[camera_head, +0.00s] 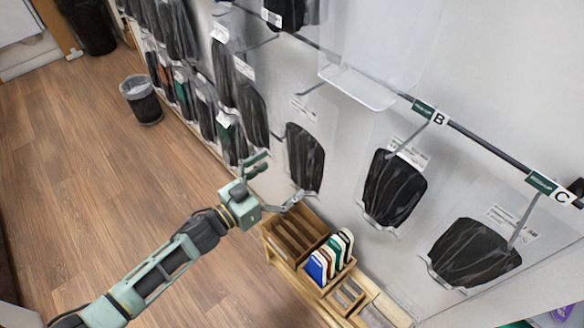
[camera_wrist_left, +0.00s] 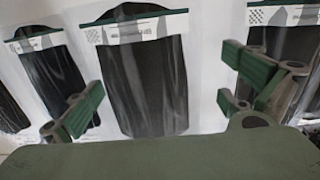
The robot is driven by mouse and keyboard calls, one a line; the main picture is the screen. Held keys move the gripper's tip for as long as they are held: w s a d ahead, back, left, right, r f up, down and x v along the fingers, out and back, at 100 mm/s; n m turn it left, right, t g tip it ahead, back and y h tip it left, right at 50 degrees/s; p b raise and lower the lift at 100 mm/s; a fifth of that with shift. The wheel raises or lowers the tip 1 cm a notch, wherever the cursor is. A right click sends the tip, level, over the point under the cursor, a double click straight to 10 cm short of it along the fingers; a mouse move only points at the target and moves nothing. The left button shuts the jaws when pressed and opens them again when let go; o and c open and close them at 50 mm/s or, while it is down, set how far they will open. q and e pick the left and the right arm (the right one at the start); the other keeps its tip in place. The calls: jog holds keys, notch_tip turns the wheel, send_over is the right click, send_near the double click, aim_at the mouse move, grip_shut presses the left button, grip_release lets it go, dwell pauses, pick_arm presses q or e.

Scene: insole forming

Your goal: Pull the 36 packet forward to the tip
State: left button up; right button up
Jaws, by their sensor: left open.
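Dark insole packets hang on wall hooks; no number 36 is legible, so I cannot tell which one is the 36 packet. My left gripper (camera_head: 276,182) is open and empty in the head view, its fingers spread toward the wall. A dark packet (camera_head: 305,158) hangs close to its fingers. In the left wrist view, a dark packet with a white and green header (camera_wrist_left: 148,82) lies in the gap between the open fingers of my left gripper (camera_wrist_left: 168,93). The fingers appear apart from it. My right gripper is not in view.
More packets hang at right under tags B (camera_head: 430,112) and C (camera_head: 553,188), and in rows at upper left. A wooden organizer (camera_head: 290,236) with coloured cards (camera_head: 330,258) stands below my gripper. A bin (camera_head: 141,98) stands on the open wooden floor.

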pick_arm(q)
jog(key=v, duration=0.8)
jog(key=a+f+n+y, duration=0.1)
jog(key=a+f+y, duration=0.2)
jog(key=f, duration=0.4)
jog(key=s+a+f+n+y, duration=0.1)
jog(key=a+f+n+y, duration=0.15)
jog(key=f, duration=0.35)
jog(key=a+f+n+y, duration=0.1)
jog(key=a+f+y, duration=0.1)
jog(key=a+f, duration=0.35)
jog(key=s+a+f+n+g+y, duration=0.1)
jog(key=s+a+f+g+y, duration=0.1)
jog(key=s+f, duration=0.5)
jog(key=s+a+f+g+y, duration=0.15)
jog(key=s+f, duration=0.25)
jog(key=f, duration=0.5)
jog(key=s+d+f+g+y, duration=0.1)
jog(key=s+f+g, duration=0.3)
jog(key=s, duration=1)
jog(key=s+d+f+n+g, duration=0.1)
jog(key=s+f+g, duration=0.3)
jog(key=s+f, duration=0.4)
jog(key=s, duration=0.6)
jog(key=shift+s+f+y, duration=0.15)
jog(key=shift+f+y, duration=0.25)
